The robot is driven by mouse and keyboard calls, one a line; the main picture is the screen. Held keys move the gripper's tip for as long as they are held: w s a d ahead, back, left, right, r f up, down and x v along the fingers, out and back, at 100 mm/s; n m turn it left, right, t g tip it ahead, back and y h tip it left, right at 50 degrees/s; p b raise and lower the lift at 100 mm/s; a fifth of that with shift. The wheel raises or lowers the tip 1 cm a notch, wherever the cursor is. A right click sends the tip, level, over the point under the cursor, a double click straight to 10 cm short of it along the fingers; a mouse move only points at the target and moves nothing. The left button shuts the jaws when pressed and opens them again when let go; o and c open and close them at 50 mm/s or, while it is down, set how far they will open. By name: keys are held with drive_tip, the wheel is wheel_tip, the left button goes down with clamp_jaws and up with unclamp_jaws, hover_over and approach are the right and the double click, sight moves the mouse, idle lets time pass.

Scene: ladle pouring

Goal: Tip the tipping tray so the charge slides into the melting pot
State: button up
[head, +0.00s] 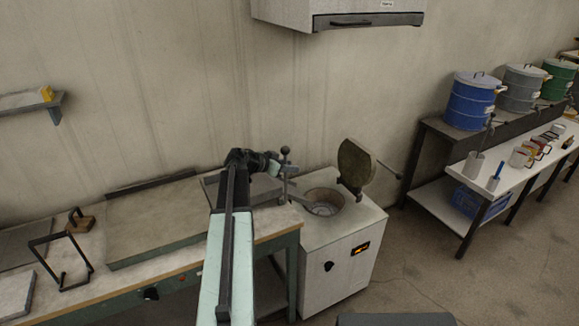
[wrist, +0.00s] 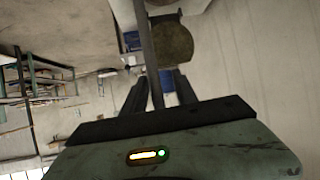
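The grey tipping tray (head: 262,190) sits at the right end of the bench, partly hidden behind my arm. A post with a round knob (head: 285,151) stands at its right end. The melting pot (head: 324,202) is a round opening in a white cabinet just right of the bench, its lid (head: 355,165) raised. I cannot make out the charge. My gripper (head: 277,167) is beside the knobbed post. In the wrist view its fingers (wrist: 158,84) stand apart, with a dark bar (wrist: 146,40) running between them and gaps beside it.
The bench (head: 150,215) runs left, with a black wire frame (head: 62,262) on it. A wall-mounted hood (head: 340,12) hangs above. Shelves with blue (head: 472,102), grey and green drums stand at the right. The floor (head: 450,265) right of the cabinet is clear.

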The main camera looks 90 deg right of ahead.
drive_tip(key=p+v, duration=0.3)
drive_tip(key=v, duration=0.4)
drive_tip(key=shift+w+a+r, duration=0.1)
drive_tip(key=shift+a+r, duration=0.05)
